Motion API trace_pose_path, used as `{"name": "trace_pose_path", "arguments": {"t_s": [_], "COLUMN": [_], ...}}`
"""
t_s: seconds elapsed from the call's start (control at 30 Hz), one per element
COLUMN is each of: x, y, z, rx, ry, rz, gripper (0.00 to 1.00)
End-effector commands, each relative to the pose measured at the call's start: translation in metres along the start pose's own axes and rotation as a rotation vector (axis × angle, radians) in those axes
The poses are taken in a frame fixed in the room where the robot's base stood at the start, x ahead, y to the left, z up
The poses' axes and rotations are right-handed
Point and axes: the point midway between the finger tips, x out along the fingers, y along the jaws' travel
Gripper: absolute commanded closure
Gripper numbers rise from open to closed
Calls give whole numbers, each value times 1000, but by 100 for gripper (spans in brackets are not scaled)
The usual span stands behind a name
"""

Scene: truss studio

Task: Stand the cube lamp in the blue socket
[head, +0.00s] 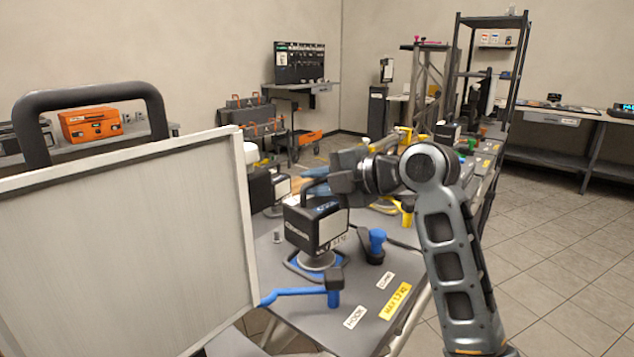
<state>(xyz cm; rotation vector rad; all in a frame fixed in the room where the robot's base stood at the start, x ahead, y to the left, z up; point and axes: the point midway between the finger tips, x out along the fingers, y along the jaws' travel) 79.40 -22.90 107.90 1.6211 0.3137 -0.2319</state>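The cube lamp (314,226) is a black box with a top handle and a pale front label. It is upright, over a grey round base at the blue socket (297,268) on the grey table. The socket shows as a blue rim around that base; I cannot tell whether the lamp is fully seated. My gripper (336,184) reaches in from the right at the lamp's handle, at its right end.
A blue hook (315,290) with a black end lies in front of the socket. A blue-knobbed clamp (374,245) stands to its right. A large pale panel (130,250) blocks the left. Another dark box (269,186) stands behind the lamp. Floor at right is clear.

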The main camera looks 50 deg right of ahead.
Motion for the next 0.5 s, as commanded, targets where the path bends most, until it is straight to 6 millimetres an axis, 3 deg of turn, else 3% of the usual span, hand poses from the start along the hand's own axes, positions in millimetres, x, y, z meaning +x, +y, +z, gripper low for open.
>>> {"name": "trace_pose_path", "arguments": {"t_s": [0.27, 0.5], "x": [0, 0], "y": [0, -3], "z": [0, 0], "rx": [-1, 3], "ry": [0, 1], "rz": [1, -6], "gripper": [53, 52]}}
